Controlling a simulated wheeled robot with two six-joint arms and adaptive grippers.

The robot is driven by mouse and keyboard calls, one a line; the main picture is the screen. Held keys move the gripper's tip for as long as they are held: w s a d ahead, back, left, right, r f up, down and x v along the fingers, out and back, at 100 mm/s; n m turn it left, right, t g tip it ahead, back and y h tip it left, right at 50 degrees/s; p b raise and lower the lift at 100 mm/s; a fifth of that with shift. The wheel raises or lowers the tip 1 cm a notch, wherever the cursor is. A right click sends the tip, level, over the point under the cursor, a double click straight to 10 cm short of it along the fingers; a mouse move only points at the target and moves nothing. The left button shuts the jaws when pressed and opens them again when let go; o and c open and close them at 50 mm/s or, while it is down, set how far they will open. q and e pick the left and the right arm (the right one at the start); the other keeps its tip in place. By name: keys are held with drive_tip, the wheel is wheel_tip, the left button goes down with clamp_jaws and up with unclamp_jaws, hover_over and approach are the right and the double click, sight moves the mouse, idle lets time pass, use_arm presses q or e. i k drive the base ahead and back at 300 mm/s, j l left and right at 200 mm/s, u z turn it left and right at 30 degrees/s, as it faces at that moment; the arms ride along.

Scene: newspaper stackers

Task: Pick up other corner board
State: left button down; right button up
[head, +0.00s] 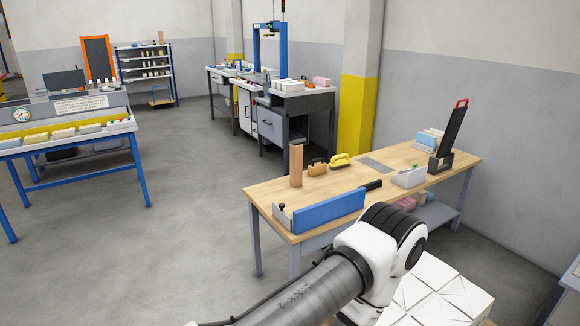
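A tall brown board (296,166) stands upright near the left back corner of the wooden workbench (335,178). It looks like a corner board; no second one can be made out. One of my arms crosses the bottom middle, its grey link leading up to a white and black joint in front of the bench. Neither gripper shows, so what they hold is hidden.
The bench carries a long blue block (328,210), a brown handled tool (317,168), a yellow one (340,160), a white box (408,178) and a tilted black panel (453,128). A white faceted block (435,290) stands at lower right. The floor left is open.

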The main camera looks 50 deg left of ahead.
sight(296, 153)
drive_tip(key=u, duration=1.65)
drive_tip(key=i+j+z, duration=0.1)
drive_tip(key=z, duration=0.85)
drive_tip(key=i+j+z, duration=0.15)
drive_tip(key=j+z, duration=0.25)
drive_tip(key=j, duration=0.4)
drive_tip(key=j+z, duration=0.45)
drive_tip(key=j, duration=0.3)
drive_tip(key=j+z, duration=0.4)
drive_tip(key=j, duration=0.45)
